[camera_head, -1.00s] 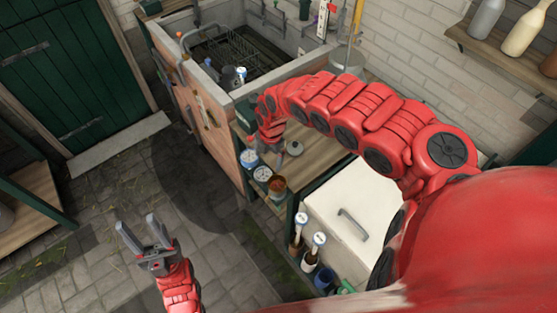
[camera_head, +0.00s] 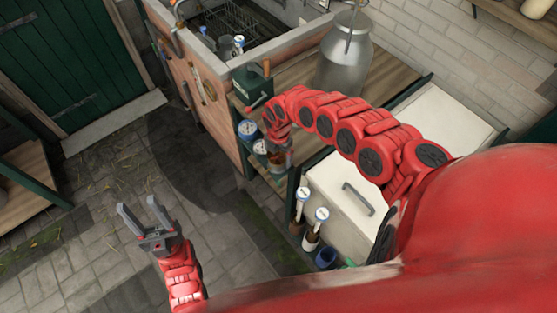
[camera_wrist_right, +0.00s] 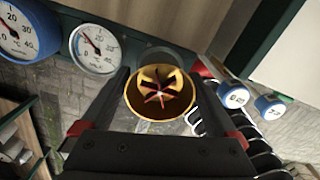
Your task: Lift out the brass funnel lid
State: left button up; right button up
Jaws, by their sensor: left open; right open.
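The brass funnel lid (camera_wrist_right: 143,107) shows in the right wrist view as a round brass rim with a red star-shaped piece and dark gaps inside. My right gripper (camera_wrist_right: 160,74) is open, with one finger on each side of the brass rim in that view; I cannot tell whether either finger touches it. In the head view my right gripper (camera_head: 279,154) is over the brass vessel's place at the shelf edge and mostly covers it. My left gripper (camera_head: 138,204) is open and empty, over the paved floor at the left.
Capped bottles (camera_head: 321,214) stand on the other side, near a white chest (camera_head: 336,212). A green can (camera_head: 253,88) and a metal churn (camera_head: 343,65) stand behind. The paved floor at left is clear.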

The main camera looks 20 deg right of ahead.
jog(key=shift+d+f, duration=0.1)
jog(key=shift+f, duration=1)
